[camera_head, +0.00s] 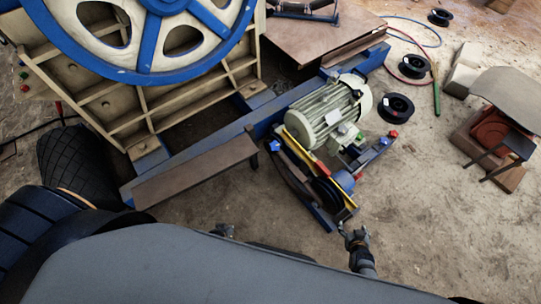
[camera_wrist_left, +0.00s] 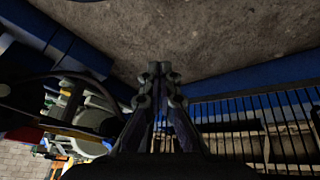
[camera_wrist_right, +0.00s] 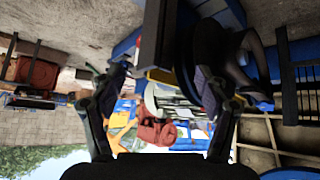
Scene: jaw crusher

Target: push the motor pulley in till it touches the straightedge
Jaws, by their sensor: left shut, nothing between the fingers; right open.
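The green-grey motor (camera_head: 325,112) sits on the blue frame, right of centre in the head view. The dark motor pulley (camera_head: 328,192) is at its near end, partly hidden among dark and blue parts.
A large blue-rimmed wheel (camera_head: 150,75) on a beige ribbed body stands at left. A brown plate (camera_head: 195,172) lies along the blue rail. The dirt floor at lower right is clear.

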